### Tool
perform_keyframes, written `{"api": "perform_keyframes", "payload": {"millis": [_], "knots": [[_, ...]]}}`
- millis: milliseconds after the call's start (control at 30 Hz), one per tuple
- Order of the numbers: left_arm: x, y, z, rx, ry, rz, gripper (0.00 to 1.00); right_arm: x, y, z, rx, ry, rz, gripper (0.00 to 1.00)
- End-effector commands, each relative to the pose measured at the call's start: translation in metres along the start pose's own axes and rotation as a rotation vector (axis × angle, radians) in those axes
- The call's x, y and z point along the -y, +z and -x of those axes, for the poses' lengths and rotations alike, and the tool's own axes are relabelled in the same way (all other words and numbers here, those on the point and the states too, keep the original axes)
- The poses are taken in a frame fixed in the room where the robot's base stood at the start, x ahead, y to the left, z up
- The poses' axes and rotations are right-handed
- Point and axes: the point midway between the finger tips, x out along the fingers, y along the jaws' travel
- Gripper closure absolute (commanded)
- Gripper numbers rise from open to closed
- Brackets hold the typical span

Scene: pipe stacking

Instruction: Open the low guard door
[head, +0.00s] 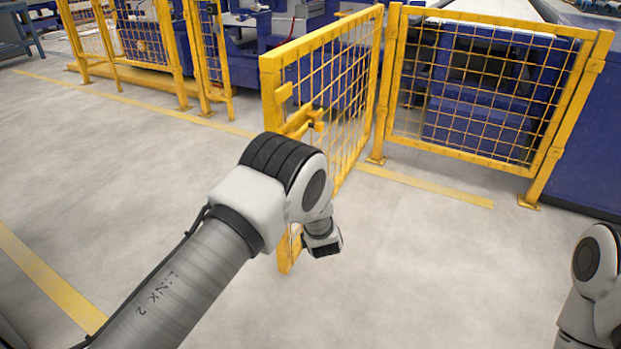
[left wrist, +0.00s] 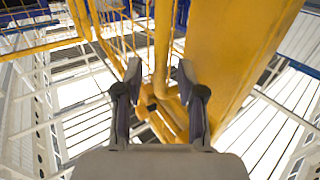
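The low guard door (head: 345,95) is a yellow frame with wire mesh. It stands swung out of the fence line, its free edge toward me and its hinge side by the fixed panel on the right. A yellow latch or handle (head: 297,122) sits on its free edge, partly behind my left arm. My left gripper (left wrist: 158,82) shows in the left wrist view with its two fingers apart. Yellow door parts (left wrist: 162,45) lie beyond and between the fingertips; I cannot tell whether they touch. My right gripper is out of view.
A fixed yellow mesh panel (head: 490,85) stands right of the door, with blue machinery behind it. More yellow fence (head: 140,45) stands at the back left, leaving a gap beside the door. The grey floor (head: 130,150) at left is clear.

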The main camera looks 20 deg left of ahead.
Motion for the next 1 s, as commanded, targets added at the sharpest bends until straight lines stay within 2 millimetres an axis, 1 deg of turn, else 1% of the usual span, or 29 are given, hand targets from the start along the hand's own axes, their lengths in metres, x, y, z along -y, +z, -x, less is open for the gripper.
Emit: {"api": "perform_keyframes", "payload": {"millis": [100, 200, 300, 667, 733, 767, 800, 867, 900, 967, 1000], "knots": [[-0.002, 0.0, 0.026, 0.0, 0.004, -0.003, 0.61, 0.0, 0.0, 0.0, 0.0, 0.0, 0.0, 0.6], [-0.002, 0.0, 0.044, 0.0, 0.003, -0.002, 0.61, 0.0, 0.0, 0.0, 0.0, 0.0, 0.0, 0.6], [-0.001, -0.001, 0.054, -0.002, 0.002, -0.001, 0.61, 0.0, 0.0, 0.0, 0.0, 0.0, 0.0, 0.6], [-0.001, -0.001, 0.056, -0.002, 0.001, 0.001, 0.61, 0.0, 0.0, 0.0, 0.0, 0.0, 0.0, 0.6], [0.0, 0.002, 0.056, 0.002, 0.0, -0.001, 0.61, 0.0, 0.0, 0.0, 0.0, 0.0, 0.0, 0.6], [0.002, 0.006, 0.056, 0.008, -0.003, -0.002, 0.61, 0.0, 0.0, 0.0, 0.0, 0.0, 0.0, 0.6], [0.009, 0.013, 0.055, 0.021, -0.015, -0.004, 0.61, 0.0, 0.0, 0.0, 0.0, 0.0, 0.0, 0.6], [0.029, 0.03, 0.054, 0.055, -0.046, -0.013, 0.61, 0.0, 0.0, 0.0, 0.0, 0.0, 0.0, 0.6], [0.047, 0.047, 0.058, 0.094, -0.063, -0.033, 0.61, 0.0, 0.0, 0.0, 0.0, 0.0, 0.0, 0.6], [0.077, 0.081, 0.072, 0.184, -0.068, -0.083, 0.61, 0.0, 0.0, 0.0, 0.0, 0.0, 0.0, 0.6], [0.097, 0.107, 0.086, 0.267, -0.059, -0.119, 0.61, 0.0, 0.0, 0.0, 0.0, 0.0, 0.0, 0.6]]}}
